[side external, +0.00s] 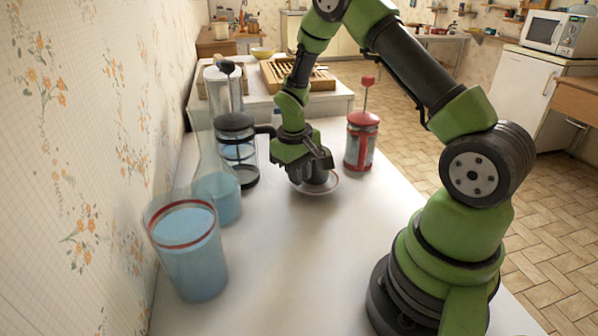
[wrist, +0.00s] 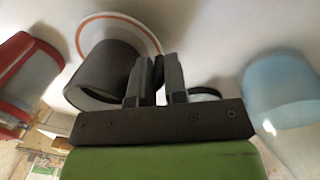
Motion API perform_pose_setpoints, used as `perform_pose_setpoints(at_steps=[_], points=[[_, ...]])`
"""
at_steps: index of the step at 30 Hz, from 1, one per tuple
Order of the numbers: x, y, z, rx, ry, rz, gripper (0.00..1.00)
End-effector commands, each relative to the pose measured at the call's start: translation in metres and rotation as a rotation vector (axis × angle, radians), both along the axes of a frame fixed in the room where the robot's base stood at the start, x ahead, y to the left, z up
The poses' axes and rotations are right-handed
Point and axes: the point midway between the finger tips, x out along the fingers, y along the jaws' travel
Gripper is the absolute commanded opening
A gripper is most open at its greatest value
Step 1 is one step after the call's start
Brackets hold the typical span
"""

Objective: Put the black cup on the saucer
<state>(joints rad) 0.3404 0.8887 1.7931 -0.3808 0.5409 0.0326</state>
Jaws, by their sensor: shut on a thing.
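The black cup (side external: 317,182) is at my gripper (side external: 319,160), over the white saucer with a red-brown ring (side external: 330,189). In the wrist view the dark cup (wrist: 104,72) is left of the fingers, with the saucer (wrist: 122,21) showing behind it. My gripper (wrist: 158,65) is shut on the cup at its side; the exact contact is partly hidden by the fingers. The cup looks roughly upright within the saucer's outline in the side view. I cannot tell whether its bottom touches the saucer.
A red French press (side external: 362,145) stands close right of the saucer. A black French press (side external: 237,150) stands to the left. A blue-filled flask (side external: 218,198) and a red-rimmed glass (side external: 190,255) stand by the wall. The white table's front middle (side external: 290,260) is clear.

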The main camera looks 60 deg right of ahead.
Motion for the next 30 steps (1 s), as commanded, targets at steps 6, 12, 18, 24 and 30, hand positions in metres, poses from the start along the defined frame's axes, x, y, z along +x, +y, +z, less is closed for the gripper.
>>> perform_pose_setpoints(at_steps=[6,12,18,24,30], points=[[0.0004,-0.0001,-0.002,0.0,-0.001,0.0,0.0],[0.0003,-0.0002,-0.0062,0.0,0.0,0.001,0.0],[0.0003,-0.0002,-0.0076,-0.001,-0.001,0.0,0.36],[0.0002,-0.0002,-0.0076,-0.001,0.0,0.0,0.43],[0.0,-0.0001,-0.0077,0.0,0.001,0.0,0.43]])
